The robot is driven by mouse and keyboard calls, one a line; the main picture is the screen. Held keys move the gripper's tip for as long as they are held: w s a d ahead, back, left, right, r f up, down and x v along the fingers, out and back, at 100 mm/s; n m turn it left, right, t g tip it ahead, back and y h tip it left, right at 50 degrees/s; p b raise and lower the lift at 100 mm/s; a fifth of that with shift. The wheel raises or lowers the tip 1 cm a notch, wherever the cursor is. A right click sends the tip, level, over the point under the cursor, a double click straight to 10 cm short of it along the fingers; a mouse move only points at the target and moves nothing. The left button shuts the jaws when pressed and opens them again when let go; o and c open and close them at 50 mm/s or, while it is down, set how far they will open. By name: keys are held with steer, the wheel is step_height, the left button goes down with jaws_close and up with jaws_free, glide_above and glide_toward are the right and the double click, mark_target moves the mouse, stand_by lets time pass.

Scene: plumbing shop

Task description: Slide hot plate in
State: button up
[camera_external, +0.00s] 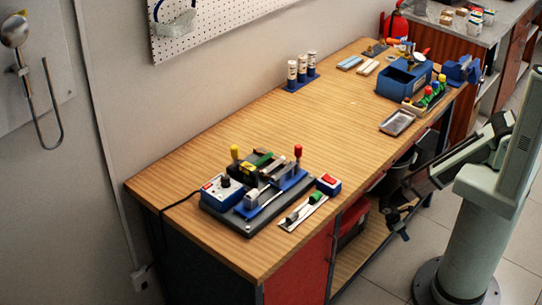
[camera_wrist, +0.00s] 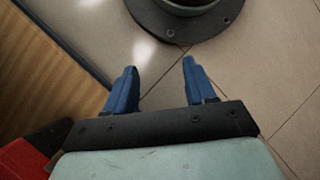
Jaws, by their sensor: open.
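A bench welding fixture (camera_external: 235,222) with a dark grey base sits at the near left end of the wooden bench. It carries a blue control box (camera_external: 222,190) with a black knob, a yellow-knobbed handle (camera_external: 235,153), a red-knobbed lever (camera_external: 298,151) and a green piece (camera_external: 263,159). I cannot tell for sure which part is the hot plate; the dark plate by the yellow knob may be it. My gripper (camera_external: 398,222) hangs low beyond the bench's front edge, well right of the fixture. In the wrist view its blue fingers (camera_wrist: 158,88) are apart and empty above the floor.
A strip with a green piece (camera_external: 316,197) and a red-buttoned box (camera_external: 328,184) lie right of the fixture. The bench middle (camera_external: 300,115) is clear.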

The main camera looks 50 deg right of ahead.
steer(key=s+a+f+n+t+h, duration=0.15)
steer(key=a+n, duration=0.25)
steer(key=a, duration=0.5)
steer(key=s+a+n+t, duration=0.1)
steer(key=s+a+n, duration=0.25)
steer(key=a, duration=0.55)
steer(key=s+a+n+t, duration=0.2)
steer(key=a+n, duration=0.2)
steer(key=a, duration=0.5)
steer(key=w+a+r+m+y, duration=0.1)
steer(key=w+a+r+y, duration=0.15)
steer(key=a+r, duration=0.7)
steer(key=w+a+r+m+y, duration=0.2)
steer(key=w+a+r, duration=0.15)
steer(key=a, duration=1.25)
steer(key=w+a+r+m+t+y, duration=0.15)
steer(key=a+r+y, duration=0.25)
steer(key=a+r, duration=1.4)
steer(key=a+r+m+t+y, duration=0.1)
steer(key=a+r+m+y, duration=0.15)
steer(key=a+r, duration=1.5)
step_height(320, 180, up, 32)
steer(key=m+g+h, duration=0.2)
steer(key=m+h, duration=0.1)
steer(key=h, duration=0.3)
glide_above(234, 147)
step_height(234, 147, down, 14)
steer(key=shift+d+r, duration=0.1)
steer(key=shift+r, duration=0.05)
